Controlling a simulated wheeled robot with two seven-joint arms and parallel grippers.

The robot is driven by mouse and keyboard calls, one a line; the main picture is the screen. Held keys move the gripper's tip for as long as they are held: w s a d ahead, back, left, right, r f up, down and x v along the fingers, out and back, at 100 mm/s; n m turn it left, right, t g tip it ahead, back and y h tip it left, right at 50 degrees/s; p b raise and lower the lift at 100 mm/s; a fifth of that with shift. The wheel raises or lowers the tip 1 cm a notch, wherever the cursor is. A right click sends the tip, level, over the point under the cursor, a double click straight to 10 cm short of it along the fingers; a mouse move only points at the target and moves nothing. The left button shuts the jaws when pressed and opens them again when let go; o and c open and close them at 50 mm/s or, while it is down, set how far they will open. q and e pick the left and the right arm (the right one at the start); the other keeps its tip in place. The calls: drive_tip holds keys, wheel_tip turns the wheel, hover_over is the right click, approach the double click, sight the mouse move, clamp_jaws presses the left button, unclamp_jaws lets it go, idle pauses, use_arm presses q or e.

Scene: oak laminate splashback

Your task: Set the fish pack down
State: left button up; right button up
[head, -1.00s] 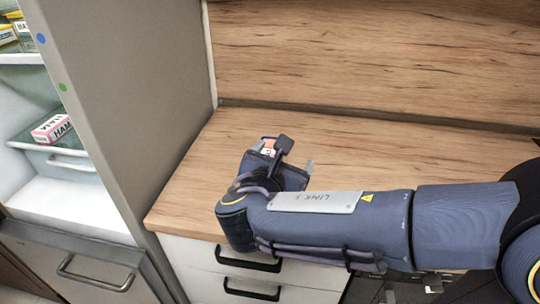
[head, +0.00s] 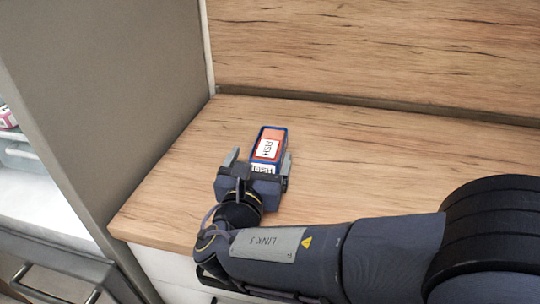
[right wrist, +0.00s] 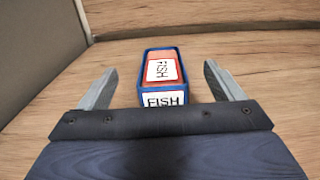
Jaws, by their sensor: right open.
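The fish pack (head: 268,146) is a blue box with an orange top and a white FISH label. It rests on the wooden counter, and it also shows in the right wrist view (right wrist: 162,75). My right gripper (head: 262,160) is open at the near end of the pack. In the right wrist view its two fingers (right wrist: 158,88) stand apart on either side of the pack's near end, with gaps between them and the pack. My left gripper is in neither view.
The wooden counter (head: 400,150) is clear around the pack, with a wooden splashback (head: 380,50) behind. A tall grey panel (head: 110,90) stands at the left. Beyond it are open fridge shelves with a pink-and-white pack (head: 6,118) at the edge.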

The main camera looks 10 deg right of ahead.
sight(267, 148)
wheel_tip(267, 148, down, 3)
drive_tip(key=shift+f+b, duration=0.15)
drive_tip(key=shift+b, duration=0.25)
drive_tip(key=shift+w+d+r, duration=0.2)
drive_tip(key=shift+w+r, duration=0.05)
drive_tip(key=shift+w, duration=0.15)
drive_tip(key=x, duration=0.6)
drive_tip(key=shift+w+d+b, duration=0.1)
drive_tip(key=shift+w+b, duration=0.2)
drive_tip(key=shift+w, duration=0.05)
drive_tip(key=shift+c, duration=0.5)
drive_tip(key=shift+r, duration=0.1)
drive_tip(key=c, duration=1.4)
